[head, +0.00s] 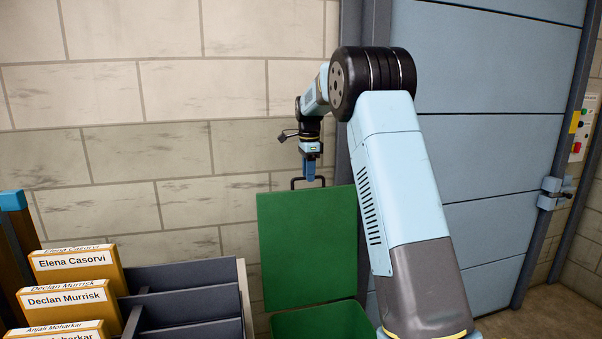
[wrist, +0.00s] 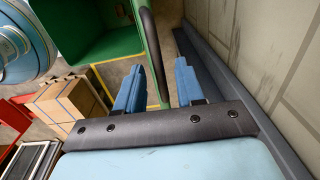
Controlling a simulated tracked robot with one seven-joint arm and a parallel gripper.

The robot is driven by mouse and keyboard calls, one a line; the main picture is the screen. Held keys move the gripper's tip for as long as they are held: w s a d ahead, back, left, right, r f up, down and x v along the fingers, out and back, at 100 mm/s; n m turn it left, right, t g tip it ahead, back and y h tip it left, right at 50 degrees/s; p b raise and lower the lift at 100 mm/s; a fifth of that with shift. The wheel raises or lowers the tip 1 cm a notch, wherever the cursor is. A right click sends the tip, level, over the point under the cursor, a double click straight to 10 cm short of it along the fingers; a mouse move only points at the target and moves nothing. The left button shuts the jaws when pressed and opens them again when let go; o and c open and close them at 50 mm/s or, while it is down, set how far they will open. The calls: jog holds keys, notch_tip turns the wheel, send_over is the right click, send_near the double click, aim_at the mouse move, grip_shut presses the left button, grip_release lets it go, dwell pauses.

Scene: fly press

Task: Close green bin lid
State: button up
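The green bin (head: 320,318) stands below the wall, its upper part showing at the bottom of the head view. Its green lid (head: 306,245) stands open, roughly upright. A dark handle (head: 294,183) rises from the lid's top edge. My gripper (head: 309,174) points down at this handle from above. In the wrist view my gripper (wrist: 160,70) has its two blue fingers apart. The dark handle (wrist: 151,42) and the thin green lid edge (wrist: 145,62) run between them, closer to the left finger. I cannot tell whether a finger touches the handle. The bin's inside (wrist: 85,30) shows at top left.
A block wall (head: 160,150) is close behind the lid. A blue shutter door (head: 480,150) is at right. A dark rack (head: 185,300) with name-labelled orange files (head: 75,270) stands left of the bin. Cardboard boxes (wrist: 65,105) show at left in the wrist view.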

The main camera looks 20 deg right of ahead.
jog(key=shift+c, duration=0.5)
grip_shut()
